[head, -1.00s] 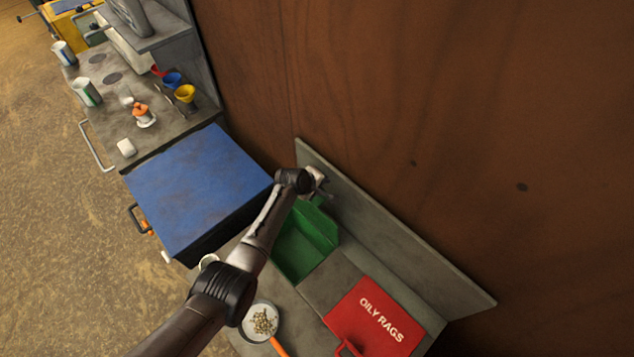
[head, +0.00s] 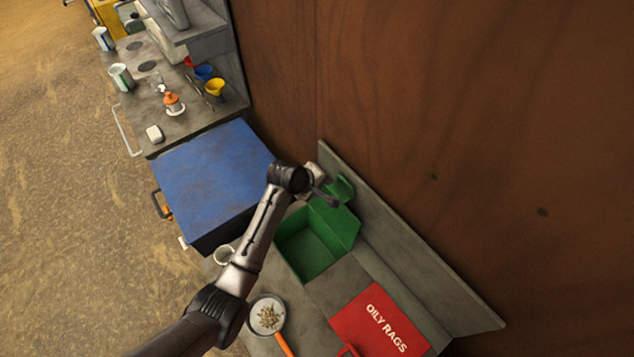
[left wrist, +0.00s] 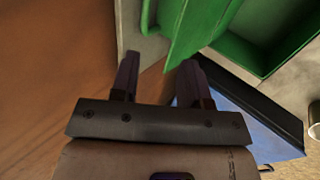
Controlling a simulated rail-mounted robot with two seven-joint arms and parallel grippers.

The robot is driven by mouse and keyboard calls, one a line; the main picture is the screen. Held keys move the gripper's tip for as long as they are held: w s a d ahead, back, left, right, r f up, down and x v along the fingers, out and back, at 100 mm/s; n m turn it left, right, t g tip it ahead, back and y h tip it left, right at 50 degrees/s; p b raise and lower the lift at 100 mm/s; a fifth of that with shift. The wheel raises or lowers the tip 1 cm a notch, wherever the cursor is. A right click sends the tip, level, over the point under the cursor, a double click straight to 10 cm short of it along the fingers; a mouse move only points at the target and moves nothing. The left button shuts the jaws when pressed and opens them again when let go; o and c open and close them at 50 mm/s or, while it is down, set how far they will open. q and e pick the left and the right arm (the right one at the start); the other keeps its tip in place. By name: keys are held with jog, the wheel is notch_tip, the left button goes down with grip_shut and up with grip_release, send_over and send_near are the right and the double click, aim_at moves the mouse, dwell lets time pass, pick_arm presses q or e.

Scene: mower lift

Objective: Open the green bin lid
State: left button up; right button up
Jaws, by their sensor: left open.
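The green bin (head: 306,251) stands on the grey bench by the backboard, and I see into its empty-looking inside. Its green lid (head: 338,222) is raised and tilted back toward the backboard, with a tab-like handle (head: 343,188) at its top. My left gripper (head: 327,197) is beside the raised lid, partly hidden by its own wrist. In the left wrist view the jaws (left wrist: 158,75) are apart with nothing between them. The lid (left wrist: 196,32) is just beyond the fingertips, and the open bin (left wrist: 270,35) lies at upper right. I cannot tell whether a finger touches the lid.
A red "OILY RAGS" lid (head: 376,321) lies right of the bin. A pan (head: 267,316) with an orange handle and a mug (head: 224,255) stand in front. A blue-topped cabinet (head: 208,180) is at left. The backboard (head: 420,265) and brown wall (head: 450,90) close off the back.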

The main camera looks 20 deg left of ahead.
pick_arm(q)
jog(key=shift+v, duration=1.05)
jog(key=shift+a, duration=0.1)
jog(key=shift+f, duration=0.1)
jog(key=s+a+r+m+t+y, duration=0.1)
jog(key=s+r+m, duration=0.1)
jog(key=r+m, duration=0.4)
jog(key=s+a+r+m+t+y, duration=0.1)
jog(key=a+r+m, duration=0.1)
jog(key=r+m, duration=0.35)
jog(key=s+a+r+m+t+y, duration=0.1)
jog(key=s+r, duration=0.1)
jog(key=s, duration=0.4)
jog(key=s+f+g+p, duration=0.1)
jog(key=s+f, duration=0.3)
jog(key=s, duration=0.6)
jog(key=s+a+f+g+p, duration=0.1)
jog(key=s+f+g, duration=0.2)
jog(key=s, duration=0.8)
jog(key=s+a+f+g+y+p, duration=0.1)
jog(key=s+f, duration=0.6)
jog(key=s, duration=0.3)
jog(key=shift+s+m+g, duration=0.25)
jog(key=shift+m+g, duration=0.1)
jog(key=shift+g, duration=0.05)
